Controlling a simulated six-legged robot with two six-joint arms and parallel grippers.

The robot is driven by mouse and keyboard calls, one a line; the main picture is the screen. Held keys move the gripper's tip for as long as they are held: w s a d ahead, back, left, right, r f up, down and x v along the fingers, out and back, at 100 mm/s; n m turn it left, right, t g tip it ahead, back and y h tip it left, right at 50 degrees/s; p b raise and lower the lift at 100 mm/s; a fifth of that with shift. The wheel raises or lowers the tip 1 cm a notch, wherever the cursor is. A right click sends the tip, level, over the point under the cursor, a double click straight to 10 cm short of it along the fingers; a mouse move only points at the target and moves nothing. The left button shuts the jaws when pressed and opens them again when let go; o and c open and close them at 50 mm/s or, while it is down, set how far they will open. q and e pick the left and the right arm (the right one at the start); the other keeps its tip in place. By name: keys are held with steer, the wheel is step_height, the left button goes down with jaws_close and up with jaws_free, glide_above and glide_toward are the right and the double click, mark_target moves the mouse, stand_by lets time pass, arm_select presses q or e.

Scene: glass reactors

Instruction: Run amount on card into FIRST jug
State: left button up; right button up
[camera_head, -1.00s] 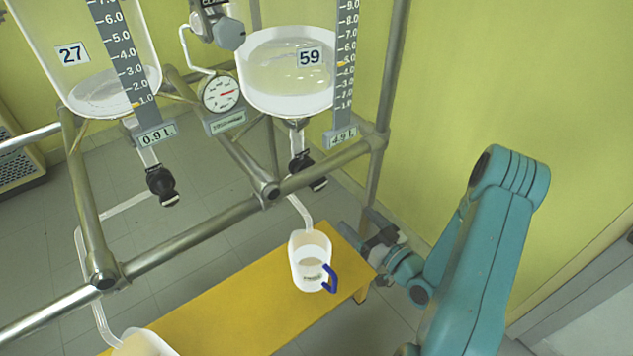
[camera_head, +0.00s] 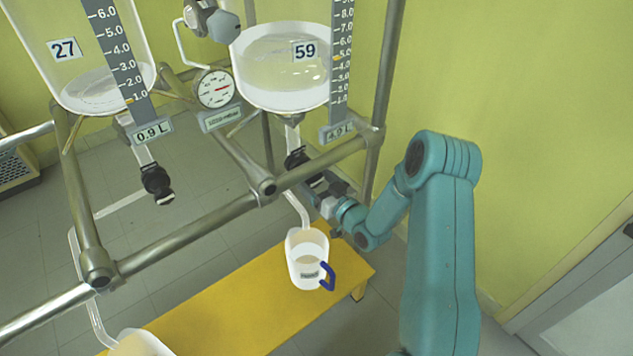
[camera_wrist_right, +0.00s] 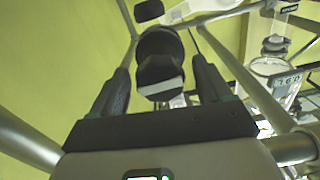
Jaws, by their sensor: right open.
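A jug with a blue handle (camera_head: 307,262) stands upright on the yellow bench under the outlet tube of glass vessel 59 (camera_head: 272,85); a pale level shows inside it. A second jug (camera_head: 140,344) at the lower left is cut off by the frame edge. Vessel 59 reads 4.9 L on its plate (camera_head: 337,132); vessel 27 (camera_head: 82,90) reads 0.9 L. My right gripper (camera_head: 318,185) is open at the black valve under vessel 59. In the right wrist view a black valve knob (camera_wrist_right: 160,55) lies between the open fingers (camera_wrist_right: 163,72). I see no card. My left gripper is out of view.
A metal pipe frame (camera_head: 200,228) crosses in front of the vessels, close to my right gripper. Another black valve (camera_head: 156,184) hangs under vessel 27. A round gauge (camera_head: 215,88) sits between the vessels. The yellow bench (camera_head: 230,305) is bare between the jugs.

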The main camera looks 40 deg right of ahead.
steer(key=c, duration=1)
steer(key=shift+f+n+b, duration=0.2)
steer(key=shift+n+b, duration=0.2)
steer(key=shift+b, duration=0.15)
steer(key=n+b, duration=0.4)
steer(key=b, duration=0.2)
steer(key=shift+f+b, duration=0.1)
steer(key=shift+b, duration=0.2)
steer(key=shift+r+n+b, duration=0.2)
steer(key=shift+n+b, duration=0.65)
steer(key=shift+n, duration=0.05)
steer(key=o, duration=1)
